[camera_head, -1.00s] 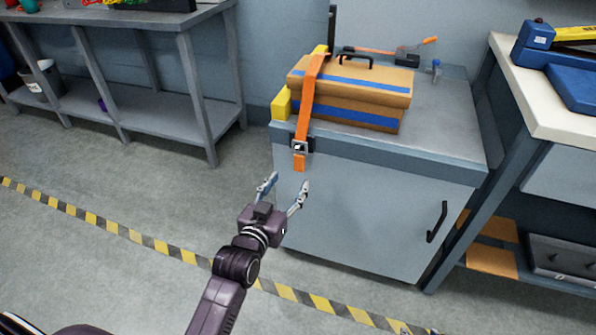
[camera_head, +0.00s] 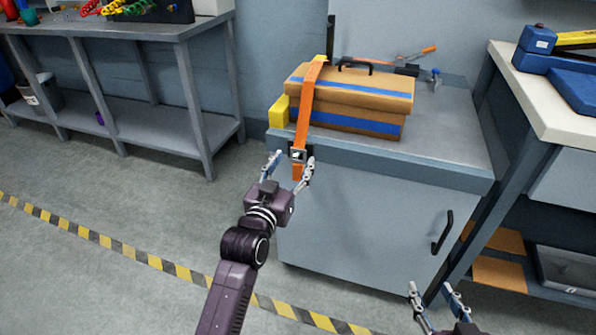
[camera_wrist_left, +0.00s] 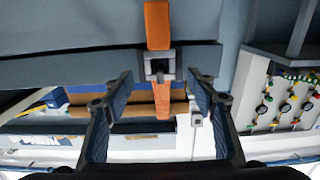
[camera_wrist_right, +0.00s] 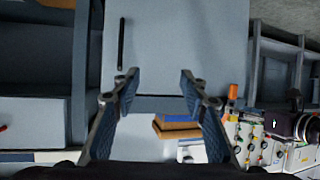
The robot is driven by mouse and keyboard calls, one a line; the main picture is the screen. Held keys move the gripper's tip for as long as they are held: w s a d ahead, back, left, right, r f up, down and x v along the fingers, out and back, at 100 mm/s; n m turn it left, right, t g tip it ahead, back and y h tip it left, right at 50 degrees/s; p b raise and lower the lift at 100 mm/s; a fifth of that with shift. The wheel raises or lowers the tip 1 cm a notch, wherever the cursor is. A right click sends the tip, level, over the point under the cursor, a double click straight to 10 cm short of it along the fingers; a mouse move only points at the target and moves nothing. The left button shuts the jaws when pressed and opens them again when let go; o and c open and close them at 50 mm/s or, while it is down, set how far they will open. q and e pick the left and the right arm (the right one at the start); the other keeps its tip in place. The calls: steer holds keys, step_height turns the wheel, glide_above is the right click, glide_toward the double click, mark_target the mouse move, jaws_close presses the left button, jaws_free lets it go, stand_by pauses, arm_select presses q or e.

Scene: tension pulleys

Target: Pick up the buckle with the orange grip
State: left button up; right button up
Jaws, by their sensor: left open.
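The buckle (camera_head: 298,155) is a small dark and silver piece on an orange strap (camera_head: 305,105). The strap runs over a tan box with blue bands (camera_head: 345,95) and hangs down the front edge of a grey cabinet. A short orange tail hangs below the buckle. My left gripper (camera_head: 291,168) is open, its fingers just below and to either side of the buckle. In the left wrist view the buckle (camera_wrist_left: 159,66) sits ahead, between the open fingers and apart from them. My right gripper (camera_head: 434,291) is open and empty, low at the right, before the cabinet.
The grey cabinet (camera_head: 370,210) has a black handle (camera_head: 443,232). A yellow block (camera_head: 279,111) sits left of the box. A ratchet tool with an orange handle (camera_head: 428,50) lies behind it. Workbenches stand left (camera_head: 150,125) and right (camera_head: 565,115). The floor in front is clear.

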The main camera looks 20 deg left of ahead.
arm_select(q)
steer(key=shift+w, duration=1)
steer(key=c, duration=1.3)
arm_select(e)
steer(key=r, duration=0.1)
steer(key=w+r+t, duration=0.1)
steer(key=r, duration=0.1)
steer(key=shift+w+a, duration=0.2)
steer(key=shift+a, duration=0.15)
arm_select(q)
steer(key=shift+r, duration=0.15)
arm_select(e)
steer(key=shift+f, duration=0.1)
